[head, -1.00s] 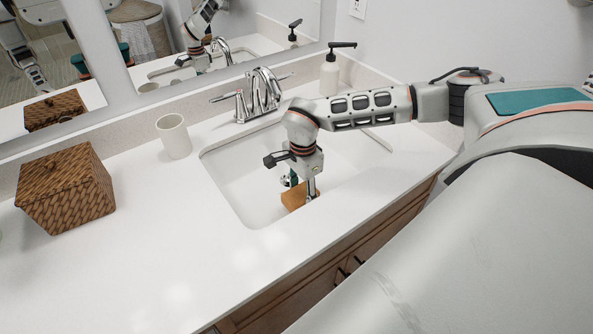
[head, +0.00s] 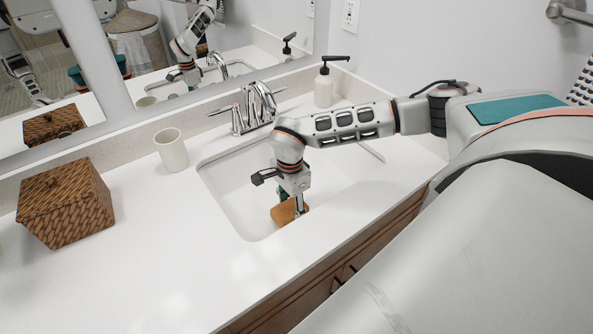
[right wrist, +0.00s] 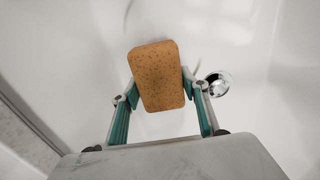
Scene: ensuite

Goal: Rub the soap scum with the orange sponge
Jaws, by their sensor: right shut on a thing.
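The orange sponge (head: 287,212) is held by my right gripper (head: 291,205) inside the white sink basin (head: 228,190). In the right wrist view the sponge (right wrist: 157,76) sits between the two teal-lined fingers, and the right gripper (right wrist: 160,92) is shut on its sides. The basin floor lies beyond the sponge; I cannot tell whether they touch. Faint grey marks, possibly soap scum (right wrist: 190,68), show on the basin beside and above the sponge. My left gripper is not directly in view.
A chrome faucet (head: 254,108) stands behind the basin, with a soap dispenser (head: 324,84) to its right. A white cup (head: 171,150) and a woven box (head: 65,203) stand on the left counter. The drain (right wrist: 217,84) is right of the sponge. The front counter is clear.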

